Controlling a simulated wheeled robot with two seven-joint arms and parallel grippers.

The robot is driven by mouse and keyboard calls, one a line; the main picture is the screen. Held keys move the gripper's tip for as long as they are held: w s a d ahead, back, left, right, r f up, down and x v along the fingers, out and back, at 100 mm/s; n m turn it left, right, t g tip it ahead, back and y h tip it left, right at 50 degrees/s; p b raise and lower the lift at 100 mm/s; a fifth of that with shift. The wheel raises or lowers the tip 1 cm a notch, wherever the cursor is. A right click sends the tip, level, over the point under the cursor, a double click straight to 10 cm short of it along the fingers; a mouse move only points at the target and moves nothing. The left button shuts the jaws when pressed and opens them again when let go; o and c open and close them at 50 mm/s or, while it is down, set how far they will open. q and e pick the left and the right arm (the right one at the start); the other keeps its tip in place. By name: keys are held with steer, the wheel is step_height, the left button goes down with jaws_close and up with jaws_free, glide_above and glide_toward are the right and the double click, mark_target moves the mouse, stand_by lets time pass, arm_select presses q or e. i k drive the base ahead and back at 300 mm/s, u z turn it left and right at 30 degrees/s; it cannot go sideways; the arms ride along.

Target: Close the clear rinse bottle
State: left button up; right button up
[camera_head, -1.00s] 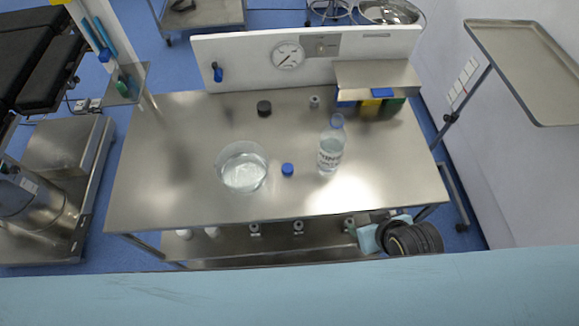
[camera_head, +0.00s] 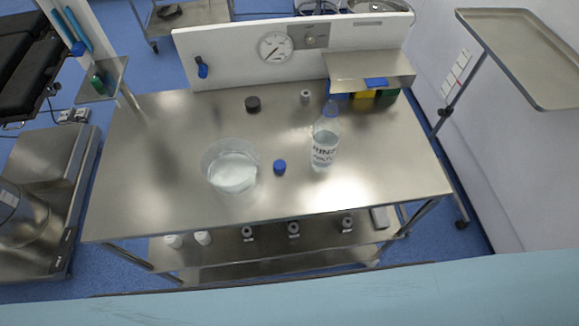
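The clear rinse bottle (camera_head: 324,150) stands upright on the steel table (camera_head: 140,190), right of the middle, with dark lettering on its label. Its top looks pale and bluish; the detail is too small to tell. A small blue cap (camera_head: 280,167) lies on the table just left of the bottle, apart from it. Neither of my grippers is in view.
A clear bowl of liquid (camera_head: 231,170) stands left of the blue cap. A black round piece (camera_head: 252,104) and a small grey fitting (camera_head: 305,97) are farther back. A raised shelf (camera_head: 370,68) with colored bins is at the back right. The table's left side is clear.

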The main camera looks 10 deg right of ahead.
mark_target(327, 128)
steer(key=u, duration=1.15)
steer(key=k, duration=0.5)
steer(key=z, duration=0.55)
